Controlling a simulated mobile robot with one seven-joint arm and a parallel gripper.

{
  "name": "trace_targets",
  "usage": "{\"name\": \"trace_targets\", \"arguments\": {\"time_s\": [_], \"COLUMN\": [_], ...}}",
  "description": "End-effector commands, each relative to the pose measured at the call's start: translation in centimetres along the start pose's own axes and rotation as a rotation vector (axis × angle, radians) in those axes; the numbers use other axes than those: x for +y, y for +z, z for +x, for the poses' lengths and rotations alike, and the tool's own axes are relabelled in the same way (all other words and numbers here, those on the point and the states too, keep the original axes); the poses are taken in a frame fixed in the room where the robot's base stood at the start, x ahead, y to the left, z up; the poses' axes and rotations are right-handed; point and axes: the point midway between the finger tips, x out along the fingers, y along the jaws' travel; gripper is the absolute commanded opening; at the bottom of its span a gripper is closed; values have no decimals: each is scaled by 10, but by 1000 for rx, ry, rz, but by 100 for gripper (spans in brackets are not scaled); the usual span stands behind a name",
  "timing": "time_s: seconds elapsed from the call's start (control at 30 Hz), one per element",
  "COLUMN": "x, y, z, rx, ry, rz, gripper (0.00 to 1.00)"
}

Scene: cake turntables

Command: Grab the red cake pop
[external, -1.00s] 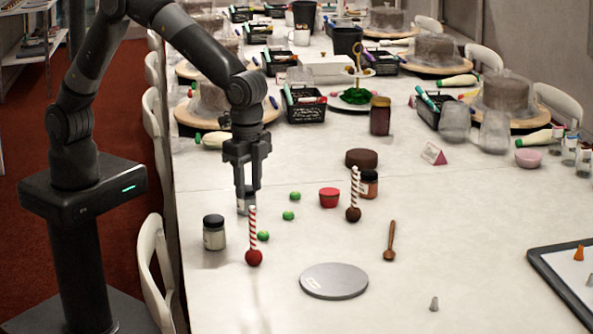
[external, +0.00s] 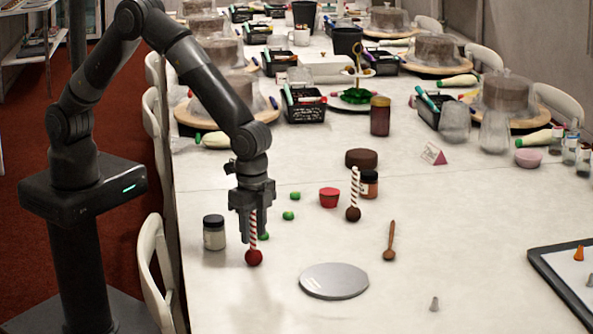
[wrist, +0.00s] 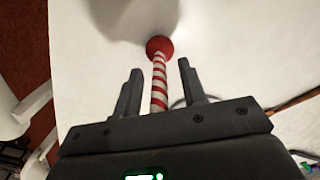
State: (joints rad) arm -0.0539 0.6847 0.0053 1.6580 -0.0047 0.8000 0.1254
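The red cake pop (external: 254,257) stands on the white table with its red ball down and its red-and-white striped stick upright. The fingers partly hide the stick in the external view.
A jar (external: 214,232) stands just left of my gripper. Green balls (external: 288,216) lie close behind to the right.

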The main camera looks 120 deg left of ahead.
Motion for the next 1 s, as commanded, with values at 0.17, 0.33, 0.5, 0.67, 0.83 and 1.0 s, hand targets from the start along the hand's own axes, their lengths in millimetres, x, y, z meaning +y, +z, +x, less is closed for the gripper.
{"name": "trace_targets", "arguments": {"time_s": [0.17, 0.33, 0.5, 0.67, 0.83, 1.0], "x": [0, 0, 0, 0, 0, 0], "y": [0, 0, 0, 0, 0, 0], "z": [1, 0, 0, 0, 0, 0], "rx": [1, 1, 1, 1, 1, 1], "ry": [0, 0, 0, 0, 0, 0], "rz": [0, -1, -1, -1, -1, -1], "gripper": [38, 26, 12, 0, 0, 0]}}
